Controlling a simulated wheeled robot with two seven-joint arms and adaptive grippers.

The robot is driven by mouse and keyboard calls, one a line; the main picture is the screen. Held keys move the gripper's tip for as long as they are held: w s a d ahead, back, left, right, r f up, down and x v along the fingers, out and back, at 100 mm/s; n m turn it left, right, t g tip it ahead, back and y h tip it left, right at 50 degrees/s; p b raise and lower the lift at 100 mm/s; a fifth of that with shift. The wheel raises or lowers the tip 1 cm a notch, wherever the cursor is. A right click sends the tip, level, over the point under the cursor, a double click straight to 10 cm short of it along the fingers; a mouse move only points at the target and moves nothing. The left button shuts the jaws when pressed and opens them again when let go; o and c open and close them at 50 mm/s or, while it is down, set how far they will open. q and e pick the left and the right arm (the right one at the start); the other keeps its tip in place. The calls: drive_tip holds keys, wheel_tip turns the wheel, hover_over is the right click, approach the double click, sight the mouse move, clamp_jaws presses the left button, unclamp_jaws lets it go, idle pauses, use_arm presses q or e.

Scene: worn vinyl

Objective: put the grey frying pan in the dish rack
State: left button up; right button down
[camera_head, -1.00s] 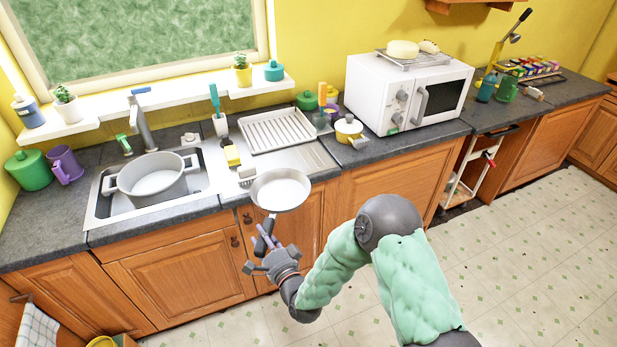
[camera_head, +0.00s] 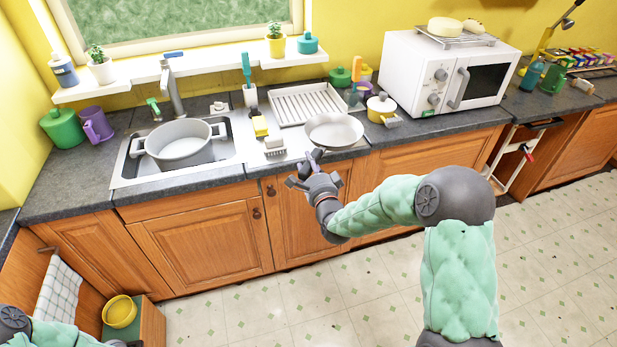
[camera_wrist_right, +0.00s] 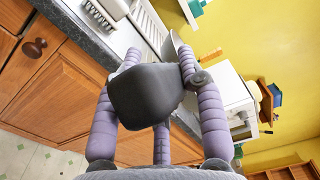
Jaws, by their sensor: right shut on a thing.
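The grey frying pan (camera_head: 334,131) is upright, its round bowl over the counter's front part, just in front of the dish rack's right end. My right gripper (camera_head: 312,160) is at the near side of the pan, in front of the counter edge, shut on its handle. In the right wrist view the purple fingers (camera_wrist_right: 158,72) close around a dark handle, and only a sliver of the pan (camera_wrist_right: 174,48) shows past them. The white dish rack (camera_head: 278,112) stands on the counter, right of the sink, and looks empty. My left arm shows at the bottom left; its gripper is out of frame.
The sink holds a large grey pot (camera_head: 180,154). A tap (camera_head: 172,90) rises behind the sink.

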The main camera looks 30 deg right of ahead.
drive_tip(key=w+d+f+b, duration=0.2)
drive_tip(key=w+f, duration=0.3)
drive_tip(key=f, duration=0.3)
drive_tip(key=shift+d+f+b, duration=0.2)
drive_tip(key=shift+f+b, duration=0.15)
drive_tip(key=shift+b, duration=0.3)
drive_tip(key=shift+f, duration=0.15)
drive_tip(key=c, duration=0.8)
unclamp_jaws()
drive_tip(key=shift+s+a+f, duration=0.1)
drive_tip(key=shift+f, duration=0.1)
drive_tip(key=shift+c, duration=0.2)
drive_tip(key=shift+o, duration=0.4)
drive_tip(key=shift+r, duration=0.15)
